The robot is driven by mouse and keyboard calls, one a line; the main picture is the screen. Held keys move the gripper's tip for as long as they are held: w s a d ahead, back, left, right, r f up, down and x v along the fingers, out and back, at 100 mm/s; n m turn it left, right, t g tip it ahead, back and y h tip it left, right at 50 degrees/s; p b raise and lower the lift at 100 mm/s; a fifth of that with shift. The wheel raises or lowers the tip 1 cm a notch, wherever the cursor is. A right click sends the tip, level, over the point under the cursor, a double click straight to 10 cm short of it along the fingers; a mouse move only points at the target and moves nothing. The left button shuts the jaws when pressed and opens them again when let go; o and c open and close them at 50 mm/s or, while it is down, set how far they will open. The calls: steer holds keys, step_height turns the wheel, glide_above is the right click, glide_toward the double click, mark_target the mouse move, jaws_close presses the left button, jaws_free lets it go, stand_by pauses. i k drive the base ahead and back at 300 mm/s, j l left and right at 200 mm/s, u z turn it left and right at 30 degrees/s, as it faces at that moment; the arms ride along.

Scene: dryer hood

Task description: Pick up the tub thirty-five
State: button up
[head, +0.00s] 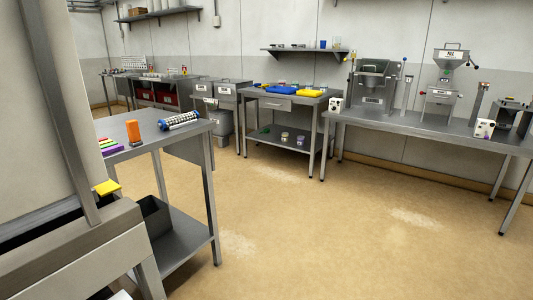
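Several small tubs stand on the lower shelf of the steel table in the middle distance. One pale tub (284,137) is near the shelf's middle and another tub (300,140) is just right of it. Their labels are too small to read, so I cannot tell which, if any, is tub thirty-five. My gripper is not in view.
A steel table (195,131) at left holds an orange container (133,132) and a blue-and-white cylinder (179,121). The middle table (285,99) carries blue and yellow trays. A long bench (410,122) with machines lines the right wall. The middle floor is clear.

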mark_target(285, 135)
steer(key=i, duration=4.65)
steer(key=i+j, duration=0.15)
steer(key=i, duration=0.25)
steer(key=i+j+z, duration=0.1)
steer(key=i, duration=0.3)
steer(key=i+j, duration=0.2)
steer(key=i, duration=0.2)
